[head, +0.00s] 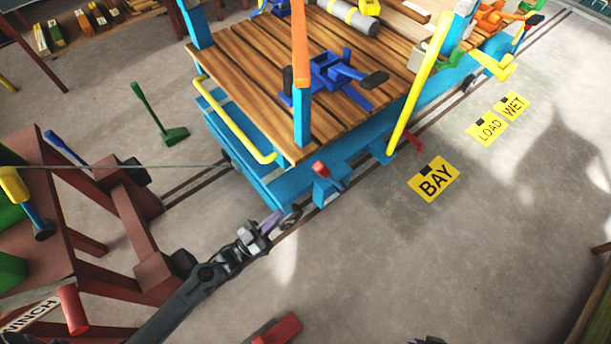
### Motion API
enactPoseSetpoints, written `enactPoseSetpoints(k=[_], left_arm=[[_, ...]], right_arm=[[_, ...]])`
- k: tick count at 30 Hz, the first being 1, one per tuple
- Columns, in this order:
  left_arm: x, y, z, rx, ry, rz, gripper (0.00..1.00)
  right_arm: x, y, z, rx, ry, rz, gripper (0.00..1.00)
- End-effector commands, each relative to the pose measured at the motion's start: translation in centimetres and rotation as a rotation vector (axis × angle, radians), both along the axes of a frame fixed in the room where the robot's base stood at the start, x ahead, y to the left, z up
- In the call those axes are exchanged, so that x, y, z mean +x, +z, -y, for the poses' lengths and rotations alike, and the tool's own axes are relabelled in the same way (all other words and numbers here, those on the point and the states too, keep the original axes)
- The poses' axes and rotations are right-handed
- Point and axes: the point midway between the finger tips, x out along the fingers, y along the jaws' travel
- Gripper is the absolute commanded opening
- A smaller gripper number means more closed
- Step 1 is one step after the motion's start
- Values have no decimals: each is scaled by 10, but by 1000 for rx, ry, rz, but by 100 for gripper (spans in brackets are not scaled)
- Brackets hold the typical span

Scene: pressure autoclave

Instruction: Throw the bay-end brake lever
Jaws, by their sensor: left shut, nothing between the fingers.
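The blue cart (265,185) with a wooden slat deck stands on rails in the middle of the head view. A short red-ended handle (320,168) sticks out from a blue bracket on its near side, left of the yellow BAY plate (433,179). A second red-ended handle (415,141) shows farther along that side. I cannot tell for certain which is the bay-end brake lever. My left gripper (291,216) is shut and empty, low beside the cart's near corner, left of and below the nearer red handle and apart from it. My right gripper is not identifiable.
Yellow rails (236,120) and a blue-orange post (301,80) rise at the cart. A dark red winch frame (100,205) stands left, with a cable running to the cart. A green lever (160,118) stands behind.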

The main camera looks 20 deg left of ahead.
Motion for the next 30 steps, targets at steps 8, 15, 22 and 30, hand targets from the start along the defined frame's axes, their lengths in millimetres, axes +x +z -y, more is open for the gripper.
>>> enactPoseSetpoints(k=[8,15,22,30], left_arm=[[0,0,0,1,0,0,0],[7,3,3,0,0,1,0],[33,15,17,-1,1,4,0],[74,36,38,-1,0,4,0]], right_arm=[[0,-1,0,-1,0,-3,0],[0,-5,0,0,0,-3,0],[0,-15,0,1,0,-2,0],[0,-32,0,1,0,-2,0]])
